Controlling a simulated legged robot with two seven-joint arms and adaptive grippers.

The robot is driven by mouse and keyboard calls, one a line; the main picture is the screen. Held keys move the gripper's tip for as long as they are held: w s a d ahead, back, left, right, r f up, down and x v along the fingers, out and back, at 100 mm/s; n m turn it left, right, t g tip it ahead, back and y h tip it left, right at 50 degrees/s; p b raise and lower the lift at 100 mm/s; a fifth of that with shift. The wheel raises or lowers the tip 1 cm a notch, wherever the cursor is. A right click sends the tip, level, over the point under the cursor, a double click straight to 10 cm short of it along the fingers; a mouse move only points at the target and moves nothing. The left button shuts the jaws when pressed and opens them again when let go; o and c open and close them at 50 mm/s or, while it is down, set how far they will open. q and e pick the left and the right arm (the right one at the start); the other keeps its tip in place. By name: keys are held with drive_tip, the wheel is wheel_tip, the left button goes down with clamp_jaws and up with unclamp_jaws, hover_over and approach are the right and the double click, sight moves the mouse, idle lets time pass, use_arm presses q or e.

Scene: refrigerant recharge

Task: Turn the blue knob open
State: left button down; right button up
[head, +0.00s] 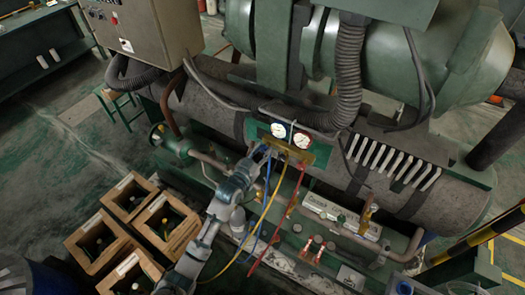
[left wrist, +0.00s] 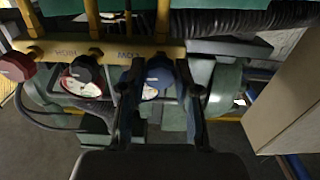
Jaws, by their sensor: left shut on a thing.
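The blue knob (left wrist: 159,76) sits at the end of the brass gauge manifold (left wrist: 105,48) in the left wrist view. My left gripper (left wrist: 157,84) has one finger on each side of the knob and is shut on it. In the head view my left gripper (head: 258,154) reaches the left end of the brass manifold (head: 290,151), below the two round gauges. The knob is mostly hidden by the fingers there. My right gripper is in neither view.
A blue hose (head: 266,190), a yellow hose (head: 266,207) and a red hose (head: 289,208) hang below the manifold, close to my left arm. A black knob (left wrist: 88,69) and a red knob (left wrist: 16,67) are along the manifold. Wooden crates (head: 130,195) stand at lower left.

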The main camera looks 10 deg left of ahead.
use_arm(q)
drive_tip(key=n+p, duration=0.2)
drive_tip(key=n, duration=0.2)
drive_tip(key=shift+r+p, duration=0.15)
drive_tip(key=shift+p, duration=0.15)
drive_tip(key=n+p, duration=0.1)
drive_tip(key=n, duration=0.3)
drive_tip(key=shift+a+n+p, duration=0.1)
drive_tip(key=shift+n+p, duration=0.2)
drive_tip(key=n+p, duration=0.1)
drive_tip(key=n, duration=0.4)
drive_tip(key=shift+n, duration=0.3)
drive_tip(key=n, duration=0.3)
drive_tip(key=shift+f+p, duration=0.2)
drive_tip(key=shift+p, duration=0.2)
drive_tip(key=shift+f+n, duration=0.1)
drive_tip(key=shift+n, duration=1.2)
drive_tip(key=shift+f, duration=0.1)
drive_tip(key=c, duration=1)
unclamp_jaws()
drive_tip(key=shift+o, duration=0.9)
drive_tip(key=shift+w+a, duration=0.1)
drive_tip(key=shift+w, duration=0.05)
